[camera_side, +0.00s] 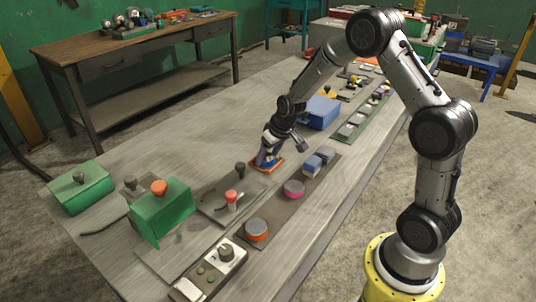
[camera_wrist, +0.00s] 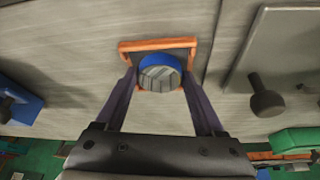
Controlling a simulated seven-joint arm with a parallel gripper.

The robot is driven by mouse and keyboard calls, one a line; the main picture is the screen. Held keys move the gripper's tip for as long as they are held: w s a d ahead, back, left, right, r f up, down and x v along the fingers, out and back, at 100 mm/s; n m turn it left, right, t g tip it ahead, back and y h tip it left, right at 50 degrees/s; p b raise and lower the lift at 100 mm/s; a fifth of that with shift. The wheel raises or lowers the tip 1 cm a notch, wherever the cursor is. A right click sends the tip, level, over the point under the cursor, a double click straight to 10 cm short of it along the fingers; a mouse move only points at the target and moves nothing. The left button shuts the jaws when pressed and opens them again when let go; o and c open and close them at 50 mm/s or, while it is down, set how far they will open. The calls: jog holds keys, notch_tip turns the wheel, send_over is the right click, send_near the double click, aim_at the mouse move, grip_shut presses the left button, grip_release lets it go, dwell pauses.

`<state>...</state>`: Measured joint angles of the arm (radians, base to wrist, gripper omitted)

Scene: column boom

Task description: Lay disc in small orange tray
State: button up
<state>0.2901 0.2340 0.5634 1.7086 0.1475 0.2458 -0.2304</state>
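A blue-rimmed disc with a grey top (camera_wrist: 160,72) sits between the two fingertips of my gripper (camera_wrist: 160,76) in the wrist view. The fingers appear to close on its sides. The small orange tray (camera_wrist: 158,45) lies directly beneath, and its orange edges show around the disc and fingers. In the side view my gripper (camera_side: 268,157) points down at the orange tray (camera_side: 279,166), with a little blue showing at the fingertips. Whether the disc touches the tray floor is hard to tell.
On the bench, a pad holds an orange-rimmed round piece (camera_side: 257,229), a pink-rimmed one (camera_side: 294,188) and blue blocks (camera_side: 313,165). A red-topped knob (camera_side: 232,197) and green box (camera_side: 162,214) stand nearer the front. A blue box (camera_side: 322,112) stands behind my gripper.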

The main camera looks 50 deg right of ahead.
jog(key=o, duration=0.3)
jog(key=d+v, duration=0.1)
jog(key=v, duration=1.1)
jog(key=s+a+r+n, duration=0.1)
jog(key=s+a+r, duration=0.7)
jog(key=s, duration=0.1)
jog(key=shift+n+t+y, duration=0.4)
jog(key=shift+n+t, duration=0.1)
jog(key=shift+n, duration=0.1)
jog(key=s+a, duration=0.1)
jog(key=s, duration=0.4)
jog(key=s+a+r, duration=0.1)
jog(key=s+a, duration=0.1)
jog(key=s, duration=0.3)
jog(key=s+a, duration=0.2)
jog(key=s, duration=0.3)
jog(key=shift+s+r, duration=0.15)
jog(key=shift+s, duration=0.2)
